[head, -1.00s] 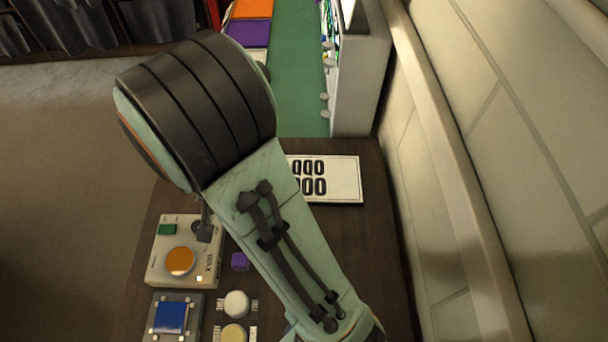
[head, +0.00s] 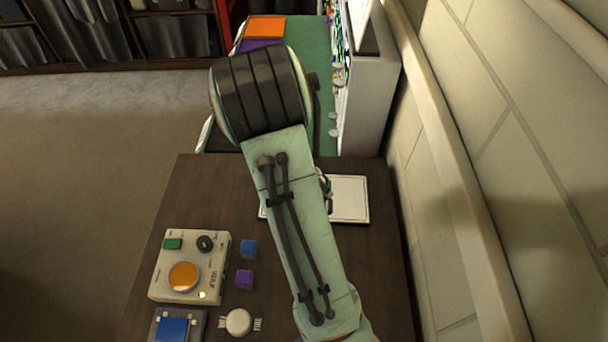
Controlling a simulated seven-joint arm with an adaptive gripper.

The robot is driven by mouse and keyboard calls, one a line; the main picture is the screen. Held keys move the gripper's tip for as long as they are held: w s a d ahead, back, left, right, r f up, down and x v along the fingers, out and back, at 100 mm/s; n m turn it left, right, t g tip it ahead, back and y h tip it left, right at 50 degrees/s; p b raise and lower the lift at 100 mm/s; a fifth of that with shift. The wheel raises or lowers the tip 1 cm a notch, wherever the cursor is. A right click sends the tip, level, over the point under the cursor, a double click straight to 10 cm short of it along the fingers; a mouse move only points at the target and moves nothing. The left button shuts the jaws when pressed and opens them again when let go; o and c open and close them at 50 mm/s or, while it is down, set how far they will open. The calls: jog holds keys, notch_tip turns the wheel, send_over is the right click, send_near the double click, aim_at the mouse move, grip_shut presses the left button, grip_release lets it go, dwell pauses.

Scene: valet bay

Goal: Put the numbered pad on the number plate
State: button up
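The number plate (head: 350,200) is a white card lying on the dark wooden table, below the green surface in the head view. The printed digits are hidden. A small part of what looks like my gripper (head: 326,188) shows past the arm's right edge, over or at the plate. The rest of it is hidden, and I cannot tell whether its fingers are open or hold anything. I cannot pick out a numbered pad.
A wall (head: 480,150) bounds the right. The table's upper left is clear.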

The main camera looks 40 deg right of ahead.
jog(key=w+f, duration=0.1)
jog(key=d+f, duration=0.1)
jog(key=f, duration=0.1)
jog(key=w+d+f, duration=0.1)
jog(key=shift+w+d+f, duration=0.15)
jog(key=shift+w, duration=0.15)
jog(key=shift+w+f, duration=0.1)
jog(key=shift+f, duration=1.55)
jog(key=o, duration=0.9)
jog(key=shift+f, duration=0.1)
jog(key=shift+o, duration=0.2)
